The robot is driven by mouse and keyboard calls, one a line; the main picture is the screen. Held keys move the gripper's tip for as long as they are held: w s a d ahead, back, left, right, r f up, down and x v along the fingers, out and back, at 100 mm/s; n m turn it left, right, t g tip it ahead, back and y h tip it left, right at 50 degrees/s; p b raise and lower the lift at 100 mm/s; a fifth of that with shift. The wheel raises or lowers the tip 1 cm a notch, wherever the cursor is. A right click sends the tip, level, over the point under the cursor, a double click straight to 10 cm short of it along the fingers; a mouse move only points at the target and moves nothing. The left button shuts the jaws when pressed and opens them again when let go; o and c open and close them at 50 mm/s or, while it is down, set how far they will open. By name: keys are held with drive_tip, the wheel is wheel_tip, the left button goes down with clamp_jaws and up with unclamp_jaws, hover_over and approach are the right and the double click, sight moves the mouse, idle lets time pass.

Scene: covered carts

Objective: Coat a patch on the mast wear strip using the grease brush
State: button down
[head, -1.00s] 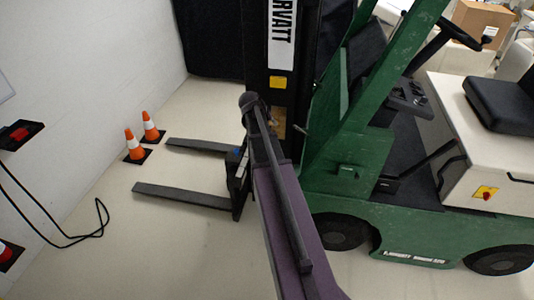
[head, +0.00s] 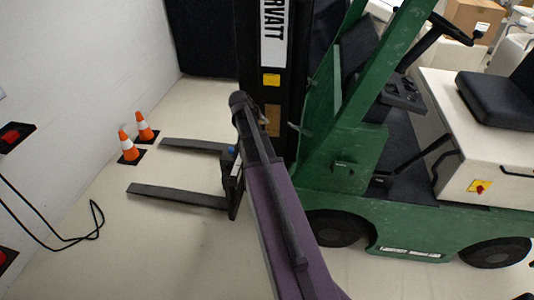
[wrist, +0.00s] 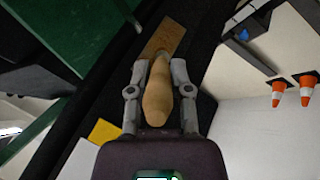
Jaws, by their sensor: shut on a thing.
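My gripper (wrist: 158,78) is shut on the grease brush (wrist: 158,95), whose tan, rounded wooden handle shows between the two grey fingers in the wrist view. The brush's far end and bristles are hidden. The wear strip (wrist: 166,37) is a tan-brown plate on the dark mast, just beyond the brush in the wrist view. I cannot tell whether the brush touches it. In the head view the wear strip (head: 273,120) shows beside the end of my arm, below a yellow label. My gripper and the brush are mostly hidden there behind my arm.
The green forklift (head: 345,160) stands at the right, its dark mast (head: 305,60) upright in front. Two forks (head: 175,195) reach left, low over the floor. Traffic cones (head: 129,147) stand beyond them by the wall. A black cable (head: 60,236) lies at left. The floor between is clear.

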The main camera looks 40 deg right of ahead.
wheel_tip(320, 180, down, 17)
drive_tip(key=d+b, duration=0.2)
drive_tip(key=b, duration=1.5)
drive_tip(key=shift+s, duration=0.4)
drive_tip(key=shift+w, duration=0.1)
drive_tip(key=shift+w+d, duration=0.95)
drive_tip(key=shift+d, duration=0.15)
drive_tip(key=shift+w+d, duration=0.9)
drive_tip(key=shift+d, duration=0.2)
drive_tip(key=shift+w+d, duration=0.5)
drive_tip(key=shift+d, duration=0.1)
drive_tip(key=shift+r, duration=0.25)
drive_tip(key=shift+r+p, duration=1.4)
drive_tip(key=shift+p, duration=0.25)
drive_tip(key=shift+r, duration=0.2)
drive_tip(key=shift+r+p, duration=1.4)
drive_tip(key=shift+p, duration=0.2)
